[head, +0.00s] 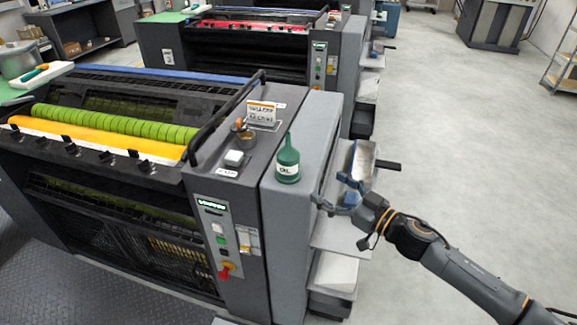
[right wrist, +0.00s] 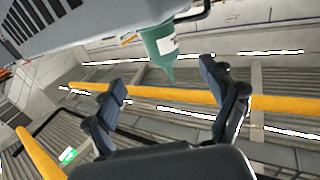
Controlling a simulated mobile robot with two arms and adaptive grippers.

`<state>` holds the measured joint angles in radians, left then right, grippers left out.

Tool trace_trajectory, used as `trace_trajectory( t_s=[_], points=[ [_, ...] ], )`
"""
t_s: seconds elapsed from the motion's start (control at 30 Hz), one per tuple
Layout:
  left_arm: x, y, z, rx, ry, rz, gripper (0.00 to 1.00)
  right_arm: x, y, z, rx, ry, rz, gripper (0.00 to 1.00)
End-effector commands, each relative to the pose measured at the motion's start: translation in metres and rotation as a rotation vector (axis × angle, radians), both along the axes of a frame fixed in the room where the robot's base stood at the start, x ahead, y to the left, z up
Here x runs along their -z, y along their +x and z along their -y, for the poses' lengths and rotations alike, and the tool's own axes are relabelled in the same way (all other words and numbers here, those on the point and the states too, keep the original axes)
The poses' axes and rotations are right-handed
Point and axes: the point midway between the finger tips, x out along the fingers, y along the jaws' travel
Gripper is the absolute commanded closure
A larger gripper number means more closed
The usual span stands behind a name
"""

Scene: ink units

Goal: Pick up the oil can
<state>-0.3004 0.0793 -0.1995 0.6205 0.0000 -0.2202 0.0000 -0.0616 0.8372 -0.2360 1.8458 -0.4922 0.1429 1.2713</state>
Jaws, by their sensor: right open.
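The oil can (head: 288,165) is a dark green can with a pointed spout and a white label. It stands upright on top of the grey cabinet at the press's right end. My right gripper (head: 335,197) is to the right of the can and apart from it, beside the cabinet edge. In the right wrist view, the can (right wrist: 158,45) appears upside down beyond the gap between the open fingers of the gripper (right wrist: 165,83). Nothing is between the fingers. My left gripper is not in view.
An amber jar (head: 241,133), a small white box (head: 234,158) and a small sign (head: 262,112) stand on the press, left of the can. A shelf with a tray (head: 358,160) juts out on the cabinet's right side. The floor (head: 450,130) to the right is clear.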

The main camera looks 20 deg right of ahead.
Motion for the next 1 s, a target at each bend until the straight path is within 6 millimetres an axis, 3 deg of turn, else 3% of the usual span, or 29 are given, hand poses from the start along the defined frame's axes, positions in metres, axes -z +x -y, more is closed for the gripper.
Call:
trace_trajectory(
  t_s=[0.43,0.67,1.0],
  points=[
    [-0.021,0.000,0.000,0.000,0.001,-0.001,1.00,-0.005,0.063,-0.034,-0.007,0.004,0.003,0.16],
    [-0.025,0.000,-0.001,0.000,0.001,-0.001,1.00,-0.003,0.077,-0.043,-0.008,0.002,0.001,0.16],
    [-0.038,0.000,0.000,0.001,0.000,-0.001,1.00,-0.006,0.117,-0.064,-0.008,0.004,0.001,0.16]
  ],
)
